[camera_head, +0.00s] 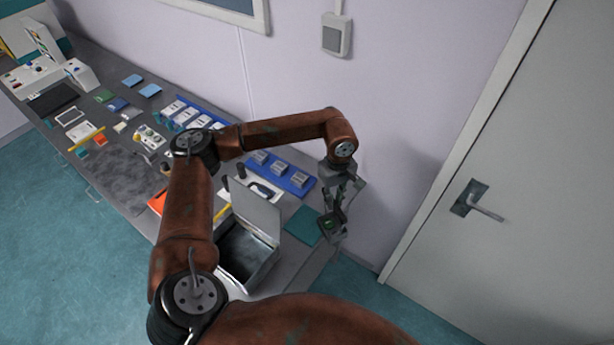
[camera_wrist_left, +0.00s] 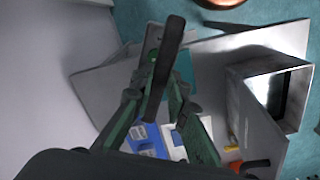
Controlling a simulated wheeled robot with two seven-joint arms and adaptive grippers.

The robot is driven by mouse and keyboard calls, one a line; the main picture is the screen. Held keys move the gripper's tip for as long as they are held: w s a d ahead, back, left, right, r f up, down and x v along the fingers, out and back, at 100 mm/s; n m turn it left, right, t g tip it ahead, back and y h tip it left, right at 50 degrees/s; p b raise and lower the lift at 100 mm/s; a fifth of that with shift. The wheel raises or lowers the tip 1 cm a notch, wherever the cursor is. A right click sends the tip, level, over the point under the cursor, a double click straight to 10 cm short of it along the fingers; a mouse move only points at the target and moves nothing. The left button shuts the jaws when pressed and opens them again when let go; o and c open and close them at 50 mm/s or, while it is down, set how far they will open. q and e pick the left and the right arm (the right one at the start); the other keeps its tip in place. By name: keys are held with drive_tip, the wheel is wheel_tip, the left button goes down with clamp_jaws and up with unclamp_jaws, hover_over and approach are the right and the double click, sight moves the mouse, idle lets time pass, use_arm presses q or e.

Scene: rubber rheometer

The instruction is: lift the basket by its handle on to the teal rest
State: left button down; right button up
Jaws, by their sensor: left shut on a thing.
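My left gripper (camera_head: 338,198) points down at the right end of the bench, shut on a dark handle. In the left wrist view the handle (camera_wrist_left: 170,48) is a dark bar running between the fingers. Below the fingers is the small grey basket (camera_head: 332,232) with something green in it. The teal rest (camera_head: 303,225) is a flat square just left of the basket. It also shows partly behind the handle and fingers in the left wrist view (camera_wrist_left: 184,67). I cannot tell whether the basket touches the bench. My right gripper is not in view.
A grey metal box (camera_head: 258,212) with its lid raised stands left of the teal rest. A blue tray (camera_head: 297,187) with several grey blocks lies behind it. The wall is close behind the gripper, and a door (camera_head: 520,170) stands to the right.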

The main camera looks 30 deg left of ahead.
use_arm(q)
drive_tip(key=a+r+n+p, duration=0.1)
drive_tip(key=a+n+p, duration=0.2)
drive_tip(key=a+n, duration=0.3)
drive_tip(key=a, duration=0.4)
drive_tip(key=shift+w+r, duration=0.2)
drive_tip(key=shift+r, duration=0.05)
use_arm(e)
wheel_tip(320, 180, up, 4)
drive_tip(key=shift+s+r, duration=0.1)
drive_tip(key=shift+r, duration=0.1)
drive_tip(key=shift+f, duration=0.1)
use_arm(q)
wheel_tip(320, 180, down, 6)
drive_tip(key=b, duration=0.4)
drive_tip(key=shift+r, duration=0.2)
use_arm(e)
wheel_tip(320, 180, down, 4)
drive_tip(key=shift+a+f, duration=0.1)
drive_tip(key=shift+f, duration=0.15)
use_arm(q)
drive_tip(key=shift+d, duration=0.1)
drive_tip(key=shift+f+b, duration=0.4)
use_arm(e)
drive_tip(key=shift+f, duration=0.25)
